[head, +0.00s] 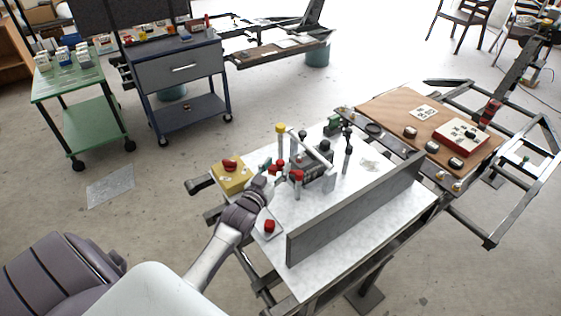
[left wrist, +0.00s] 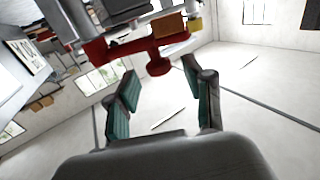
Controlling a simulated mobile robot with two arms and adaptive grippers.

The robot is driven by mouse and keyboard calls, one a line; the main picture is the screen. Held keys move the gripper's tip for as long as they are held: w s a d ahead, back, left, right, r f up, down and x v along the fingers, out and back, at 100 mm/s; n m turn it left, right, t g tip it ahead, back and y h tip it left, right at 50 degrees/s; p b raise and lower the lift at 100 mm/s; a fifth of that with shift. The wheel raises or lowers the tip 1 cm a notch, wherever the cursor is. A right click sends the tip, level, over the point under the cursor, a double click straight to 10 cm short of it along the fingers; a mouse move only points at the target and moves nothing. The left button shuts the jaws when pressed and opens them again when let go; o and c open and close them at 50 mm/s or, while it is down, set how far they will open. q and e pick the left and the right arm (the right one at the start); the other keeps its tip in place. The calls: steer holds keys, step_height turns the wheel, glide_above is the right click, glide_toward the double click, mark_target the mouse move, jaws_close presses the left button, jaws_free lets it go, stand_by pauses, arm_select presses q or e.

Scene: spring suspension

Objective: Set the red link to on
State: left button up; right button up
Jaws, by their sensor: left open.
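A red link (left wrist: 140,48) shows at the top of the left wrist view, a red bar with a round knob (left wrist: 158,66) hanging from it. In the head view small red parts (head: 279,168) sit on the mechanism on the white table, just beyond my left gripper (head: 268,168). My left gripper is open in the left wrist view (left wrist: 160,76), its green-padded fingers on either side of the knob, which is near the fingertips. I cannot tell whether they touch it. No on or off marking can be read. My right gripper is not in view.
A yellow box with a red knob (head: 230,165) stands left of the gripper. A red button (head: 269,226) sits on a plate near the table's left edge. A tall grey panel (head: 350,210) runs along the front. A wooden board (head: 390,106) lies to the right.

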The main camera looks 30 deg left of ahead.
arm_select(q)
steer(key=shift+w+a, duration=0.2)
steer(key=shift+w, duration=1.2)
jaws_close()
